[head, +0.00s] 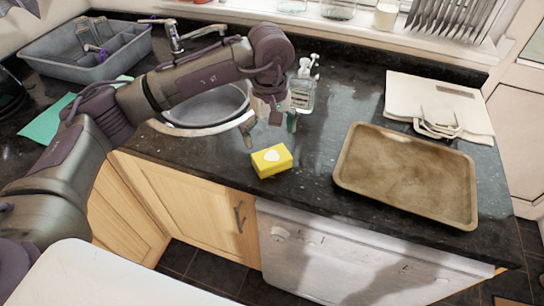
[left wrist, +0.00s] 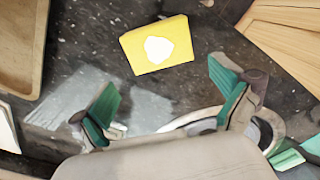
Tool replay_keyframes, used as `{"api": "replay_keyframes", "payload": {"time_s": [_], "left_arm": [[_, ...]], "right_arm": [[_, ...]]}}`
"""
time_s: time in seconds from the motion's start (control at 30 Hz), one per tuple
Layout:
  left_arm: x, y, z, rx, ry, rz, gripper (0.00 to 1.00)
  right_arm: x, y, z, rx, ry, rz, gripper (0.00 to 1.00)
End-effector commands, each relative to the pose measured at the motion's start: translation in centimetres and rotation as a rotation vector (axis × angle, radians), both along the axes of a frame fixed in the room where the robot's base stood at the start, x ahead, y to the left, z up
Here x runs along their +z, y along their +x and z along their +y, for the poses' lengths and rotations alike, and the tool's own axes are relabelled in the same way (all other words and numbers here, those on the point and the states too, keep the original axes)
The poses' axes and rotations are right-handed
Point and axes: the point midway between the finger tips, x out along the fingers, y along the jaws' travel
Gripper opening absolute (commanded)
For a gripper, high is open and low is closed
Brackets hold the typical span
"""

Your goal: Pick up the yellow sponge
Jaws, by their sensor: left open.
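The yellow sponge (head: 271,161) lies flat on the dark granite counter, near its front edge. It has a pale mark on top. In the left wrist view the sponge (left wrist: 157,47) shows whole, ahead of the fingertips. My left gripper (head: 270,131) is open and empty, above the counter just behind the sponge. Its two green-padded fingers (left wrist: 165,97) are spread wide in the left wrist view, with the sponge beyond them and apart from them. My right gripper is not in view.
A brown baking tray (head: 405,172) lies right of the sponge. A cream bag (head: 440,105) lies behind it. A clear soap bottle (head: 303,90) stands behind my gripper. A round sink (head: 205,110) is at the left, and a grey basin (head: 88,52) stands farther left.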

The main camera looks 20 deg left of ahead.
Motion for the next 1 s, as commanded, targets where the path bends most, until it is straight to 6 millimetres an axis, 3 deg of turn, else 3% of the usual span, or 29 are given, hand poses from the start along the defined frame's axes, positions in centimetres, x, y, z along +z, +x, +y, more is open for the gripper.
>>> {"api": "replay_keyframes", "payload": {"time_s": [0.33, 0.6, 0.87, 1.0], "left_arm": [[-3.1, 0.0, 0.2, 0.001, -0.001, 0.004, 1.00], [-6.8, 0.1, 0.3, 0.000, -0.002, 0.002, 1.00], [-7.2, 0.1, 0.3, -0.001, -0.003, -0.001, 1.00], [-7.2, 0.1, 0.3, -0.001, -0.003, -0.001, 0.80]], "right_arm": [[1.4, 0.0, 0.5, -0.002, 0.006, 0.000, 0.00], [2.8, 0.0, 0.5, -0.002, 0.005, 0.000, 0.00], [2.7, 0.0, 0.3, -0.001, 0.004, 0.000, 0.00], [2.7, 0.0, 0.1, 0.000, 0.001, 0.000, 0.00]]}}
